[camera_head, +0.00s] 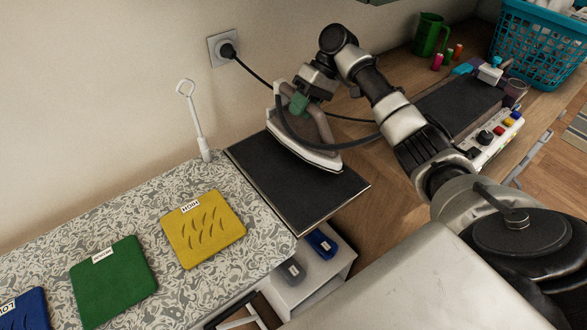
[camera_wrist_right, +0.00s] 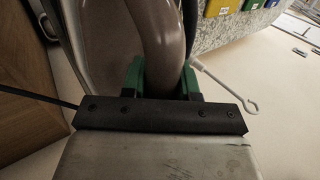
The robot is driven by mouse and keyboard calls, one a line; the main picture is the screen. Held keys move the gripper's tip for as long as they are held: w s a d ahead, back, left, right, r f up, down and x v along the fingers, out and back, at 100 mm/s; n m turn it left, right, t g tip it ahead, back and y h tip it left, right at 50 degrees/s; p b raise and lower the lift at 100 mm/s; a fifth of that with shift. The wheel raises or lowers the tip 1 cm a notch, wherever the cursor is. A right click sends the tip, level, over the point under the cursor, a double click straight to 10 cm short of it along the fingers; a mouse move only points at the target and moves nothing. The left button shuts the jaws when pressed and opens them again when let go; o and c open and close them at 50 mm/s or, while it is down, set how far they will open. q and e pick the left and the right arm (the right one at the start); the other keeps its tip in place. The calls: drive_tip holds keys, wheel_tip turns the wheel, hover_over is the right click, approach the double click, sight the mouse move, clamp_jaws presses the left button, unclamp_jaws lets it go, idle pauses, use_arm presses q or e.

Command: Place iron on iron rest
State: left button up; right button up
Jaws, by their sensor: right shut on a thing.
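The iron (camera_head: 318,154), with a pale soleplate edge and a brown handle, is over the dark iron rest (camera_head: 300,203), a flat black pad beside the patterned board. My right gripper (camera_head: 298,103) is shut on the iron's handle. In the right wrist view, the green fingers of the right gripper (camera_wrist_right: 160,82) sit either side of the brown handle of the iron (camera_wrist_right: 158,40). The iron's near edge lies close to the pad; I cannot tell whether it touches. My left gripper is not in view.
A black cord runs from the wall socket (camera_head: 223,48) to the iron. A white looped rod (camera_head: 195,120) stands left of the rest. Yellow (camera_head: 204,228) and green (camera_head: 113,281) pads lie on the board. A control panel (camera_head: 492,138) and blue basket (camera_head: 540,45) are at right.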

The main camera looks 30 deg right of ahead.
drive_tip(key=d+b, duration=0.3)
drive_tip(key=d, duration=1)
drive_tip(key=a+f+p, duration=0.1)
drive_tip(key=a+p, duration=0.2)
drive_tip(key=a, duration=0.6)
drive_tip(key=s+a+f+p, duration=0.1)
drive_tip(key=a+p, duration=0.2)
drive_tip(key=a, duration=0.6)
drive_tip(key=shift+s+f, duration=0.2)
drive_tip(key=shift+f, duration=0.1)
drive_tip(key=o, duration=1)
drive_tip(key=shift+s+a+f, duration=0.1)
drive_tip(key=shift+f, duration=0.05)
drive_tip(key=shift+c, duration=0.2)
drive_tip(key=b+v, duration=0.1)
drive_tip(key=v, duration=1.1)
drive_tip(key=shift+b, duration=0.35)
